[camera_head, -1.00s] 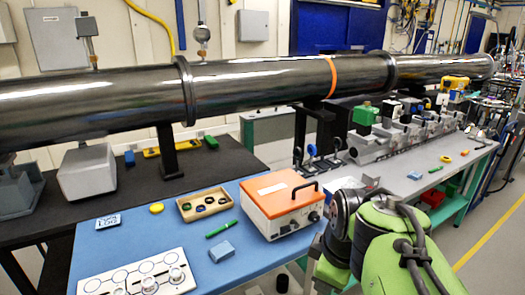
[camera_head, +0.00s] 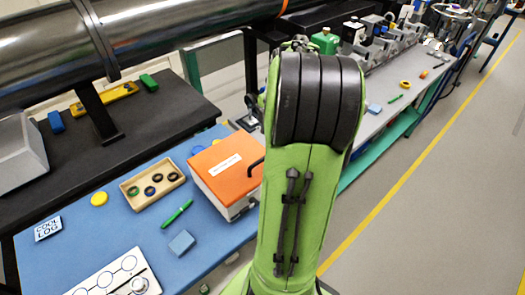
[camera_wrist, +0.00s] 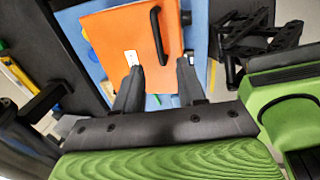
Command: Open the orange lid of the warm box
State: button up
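The warm box (camera_head: 236,207) stands on the blue table with its orange lid (camera_head: 222,172) shut. The lid bears a white label, and its dark handle (camera_head: 256,166) is at the right edge. My green arm hides the box's right side in the head view. In the wrist view the orange lid (camera_wrist: 116,35) fills the upper middle, with the black handle (camera_wrist: 158,35) near its right edge. My gripper (camera_wrist: 160,70) is open and empty, its fingers apart and pointing toward the lid; the handle lies beyond the gap. I see no contact.
A wooden tray (camera_head: 133,200) with several rings, a green pen (camera_head: 177,213), a blue block (camera_head: 181,242) and a white panel (camera_head: 112,282) lie left of and in front of the box. A big dark pipe (camera_head: 40,50) crosses behind. Floor on the right is clear.

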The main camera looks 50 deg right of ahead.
jog(key=b+x, duration=0.1)
jog(key=x, duration=1)
jog(key=shift+w+d+f, duration=0.15)
jog(key=shift+d, duration=0.05)
grip_shut()
